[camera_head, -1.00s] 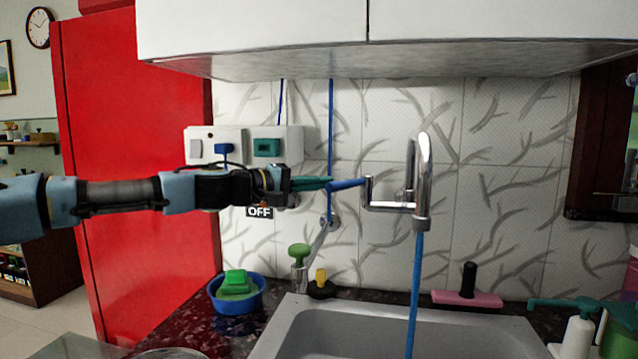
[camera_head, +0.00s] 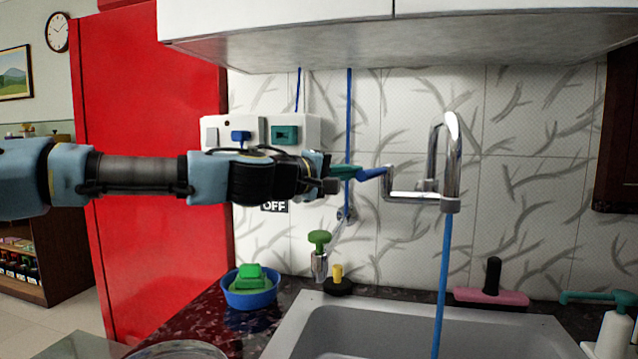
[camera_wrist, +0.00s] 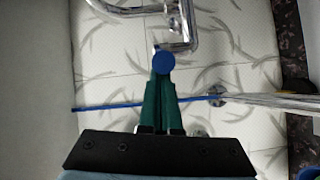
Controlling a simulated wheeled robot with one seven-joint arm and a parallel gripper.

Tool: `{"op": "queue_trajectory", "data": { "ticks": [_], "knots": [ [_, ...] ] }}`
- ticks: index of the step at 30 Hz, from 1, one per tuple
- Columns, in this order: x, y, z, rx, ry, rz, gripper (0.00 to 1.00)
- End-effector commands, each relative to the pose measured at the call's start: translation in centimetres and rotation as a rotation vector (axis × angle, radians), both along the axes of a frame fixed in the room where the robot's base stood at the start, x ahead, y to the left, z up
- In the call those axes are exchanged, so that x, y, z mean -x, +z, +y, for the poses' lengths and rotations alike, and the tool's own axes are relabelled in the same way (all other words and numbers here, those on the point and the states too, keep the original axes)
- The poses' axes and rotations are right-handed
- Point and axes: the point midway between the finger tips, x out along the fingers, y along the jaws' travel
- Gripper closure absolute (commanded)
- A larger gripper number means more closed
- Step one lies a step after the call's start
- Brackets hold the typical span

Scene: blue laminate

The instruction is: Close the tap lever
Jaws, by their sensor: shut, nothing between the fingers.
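The chrome tap (camera_head: 452,165) stands out from the tiled wall above the sink, and a blue stream (camera_head: 445,270) runs down from its spout. Its blue lever (camera_head: 372,173) points left from the chrome body, tilted slightly. My gripper (camera_head: 356,171) reaches in from the left, its teal fingers shut and empty, tips at the lever's left end. In the wrist view the lever's round blue end (camera_wrist: 164,63) sits right at the fingertips (camera_wrist: 161,78). I cannot tell whether they touch. The chrome pipe (camera_wrist: 178,28) shows beyond it.
The white cabinet (camera_head: 300,40) hangs above my arm. A switch box (camera_head: 262,131) is on the wall behind it. A pink squeegee (camera_head: 491,296) lies behind the sink.

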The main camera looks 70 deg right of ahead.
Motion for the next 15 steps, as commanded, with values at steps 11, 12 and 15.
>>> {"op": "queue_trajectory", "data": {
  "ticks": [11,12,15],
  "knots": [
    [4.2,-0.2,0.9,0.003,0.23,-0.003,1.0],
    [4.4,-0.2,0.9,0.001,0.228,-0.002,1.0],
    [4.9,-0.1,0.9,0.0,0.226,-0.001,1.0]
  ]
}}
